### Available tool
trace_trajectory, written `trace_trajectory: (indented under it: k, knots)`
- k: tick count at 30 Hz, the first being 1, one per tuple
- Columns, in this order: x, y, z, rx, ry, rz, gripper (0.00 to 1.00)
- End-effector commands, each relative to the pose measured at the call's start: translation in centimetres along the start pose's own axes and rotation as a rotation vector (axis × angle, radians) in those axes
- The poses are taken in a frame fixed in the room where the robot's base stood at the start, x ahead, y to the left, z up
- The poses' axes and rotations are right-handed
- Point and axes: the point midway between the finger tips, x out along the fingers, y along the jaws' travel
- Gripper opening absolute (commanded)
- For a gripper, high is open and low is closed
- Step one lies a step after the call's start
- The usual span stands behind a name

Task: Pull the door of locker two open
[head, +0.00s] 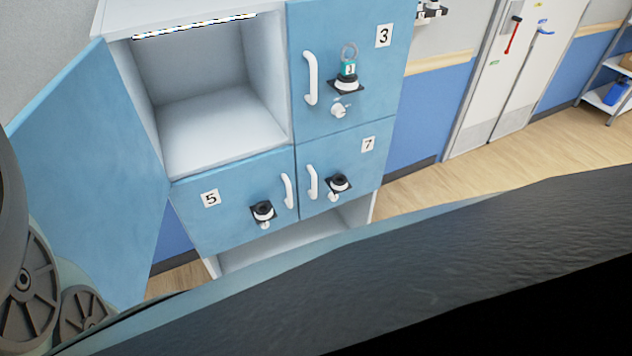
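A blue locker door (95,165) at the left stands swung wide open. Its compartment (225,125) is open, white inside and looks empty. No number shows on this door, and I see no label reading 2, so I cannot tell from this frame whether it is locker two. My gripper is not in view.
Shut blue doors are numbered 3 (384,36), 5 (211,198) and 7 (368,144), with white handles and black latch fittings. White double doors (515,65) and a shelf rack (605,85) stand at right.

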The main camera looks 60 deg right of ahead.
Motion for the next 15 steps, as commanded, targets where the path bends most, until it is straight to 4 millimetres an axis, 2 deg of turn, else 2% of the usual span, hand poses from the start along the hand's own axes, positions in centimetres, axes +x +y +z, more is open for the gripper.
trace_trajectory:
  k: [12,13,15]
  knots:
    - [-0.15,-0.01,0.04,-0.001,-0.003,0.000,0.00]
    - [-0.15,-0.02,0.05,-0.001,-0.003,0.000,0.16]
    - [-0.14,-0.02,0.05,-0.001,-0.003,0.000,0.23]
